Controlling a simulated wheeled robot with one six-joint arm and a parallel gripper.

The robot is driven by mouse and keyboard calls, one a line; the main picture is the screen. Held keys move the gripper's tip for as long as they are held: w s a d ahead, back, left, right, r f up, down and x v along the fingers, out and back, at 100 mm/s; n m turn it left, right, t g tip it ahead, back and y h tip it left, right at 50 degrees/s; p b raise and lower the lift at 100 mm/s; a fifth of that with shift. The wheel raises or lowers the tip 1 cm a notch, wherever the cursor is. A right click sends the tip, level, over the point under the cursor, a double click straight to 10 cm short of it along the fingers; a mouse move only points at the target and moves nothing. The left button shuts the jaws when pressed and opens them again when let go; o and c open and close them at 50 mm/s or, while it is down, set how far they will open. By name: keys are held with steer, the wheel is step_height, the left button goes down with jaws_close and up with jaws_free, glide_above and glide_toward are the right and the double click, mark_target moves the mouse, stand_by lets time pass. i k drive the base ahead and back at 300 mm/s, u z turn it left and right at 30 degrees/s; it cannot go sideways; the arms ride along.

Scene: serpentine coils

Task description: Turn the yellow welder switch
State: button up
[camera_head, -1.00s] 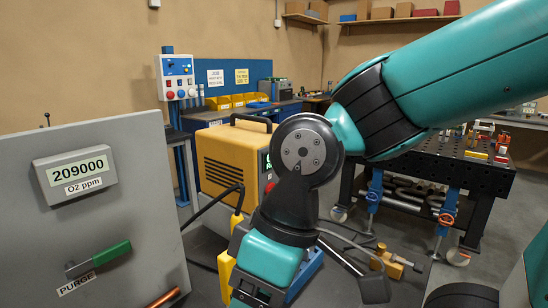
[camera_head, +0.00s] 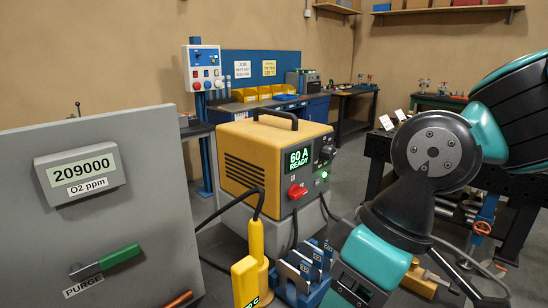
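The yellow welder (camera_head: 252,137) stands in the middle, with a black handle on top. Its dark front panel faces right and carries a lit green display (camera_head: 298,158) reading "60 A READY". A red switch (camera_head: 297,190) sits low on that panel, and a black knob (camera_head: 327,153) sits at its upper right. The switch is in plain sight, with nothing in front of it. My arm comes in from the right and bends down to the bottom edge, right of the welder. My gripper's fingers are outside the picture.
A grey panel with an O2 readout (camera_head: 80,170) and a green-handled PURGE lever (camera_head: 118,256) fills the left. A yellow torch-like object (camera_head: 256,240) and a blue rack (camera_head: 312,295) stand in front of the welder. A dark table (camera_head: 380,143) is behind my arm.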

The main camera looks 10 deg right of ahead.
mark_target(295, 193)
steer(key=z, duration=0.5)
steer(key=k, duration=1.2)
steer(key=z, duration=0.95)
steer(key=i, duration=1.5)
steer(key=u, duration=0.85)
